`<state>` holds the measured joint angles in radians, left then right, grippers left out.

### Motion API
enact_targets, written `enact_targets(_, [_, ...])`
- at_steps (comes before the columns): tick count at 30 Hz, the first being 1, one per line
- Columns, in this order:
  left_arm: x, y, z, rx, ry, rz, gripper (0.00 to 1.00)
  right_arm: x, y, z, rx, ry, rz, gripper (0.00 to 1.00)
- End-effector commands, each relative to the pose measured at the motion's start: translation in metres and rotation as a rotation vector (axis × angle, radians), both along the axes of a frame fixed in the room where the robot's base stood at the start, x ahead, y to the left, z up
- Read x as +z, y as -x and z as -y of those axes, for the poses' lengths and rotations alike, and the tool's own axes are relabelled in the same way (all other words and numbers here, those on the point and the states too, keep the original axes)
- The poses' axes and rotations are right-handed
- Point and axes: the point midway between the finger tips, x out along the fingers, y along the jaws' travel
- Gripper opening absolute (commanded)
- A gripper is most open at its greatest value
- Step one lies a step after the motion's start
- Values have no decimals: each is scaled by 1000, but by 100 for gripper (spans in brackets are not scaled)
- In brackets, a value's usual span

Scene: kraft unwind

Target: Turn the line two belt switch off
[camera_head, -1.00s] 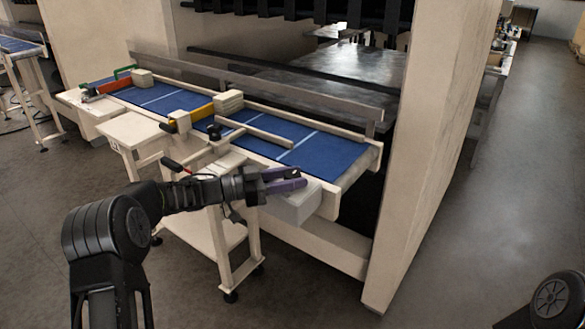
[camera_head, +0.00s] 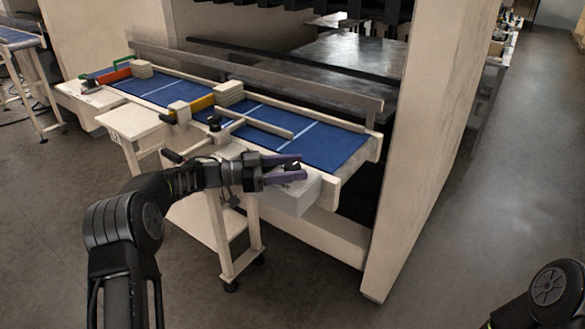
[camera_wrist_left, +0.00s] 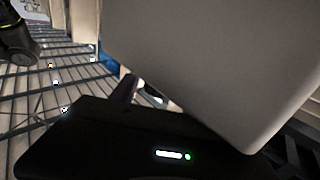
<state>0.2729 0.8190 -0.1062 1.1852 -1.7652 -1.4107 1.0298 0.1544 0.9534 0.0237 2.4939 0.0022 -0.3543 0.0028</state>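A pale grey box (camera_head: 296,198) hangs at the front right end of the blue belt conveyor (camera_head: 335,150). A small dark part shows on its top between my fingers; I cannot tell whether it is the switch or how it is set. My left gripper (camera_head: 285,170), with purple fingers, is open at the top of this box. I cannot tell whether it touches. In the left wrist view a large plain grey surface (camera_wrist_left: 225,60), probably the box, fills the upper right, close to the camera. One purple finger (camera_wrist_left: 124,90) shows there. My right gripper is out of view.
A cream side table (camera_head: 130,122) stands in front of the conveyor. A tall cream machine post (camera_head: 425,150) rises to the right. The floor at far right is clear.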

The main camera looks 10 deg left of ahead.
Motion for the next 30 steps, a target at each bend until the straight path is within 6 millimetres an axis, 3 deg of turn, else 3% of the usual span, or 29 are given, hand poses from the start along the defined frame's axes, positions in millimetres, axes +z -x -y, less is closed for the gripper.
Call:
enact_targets(12, [-2,1,-5,2,0,-2,60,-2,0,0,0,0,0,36])
enact_targets(24, [-3,22,-56,5,0,0,60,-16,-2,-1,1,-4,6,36])
enact_targets(30, [-2,29,-71,1,-1,0,60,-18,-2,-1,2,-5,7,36])
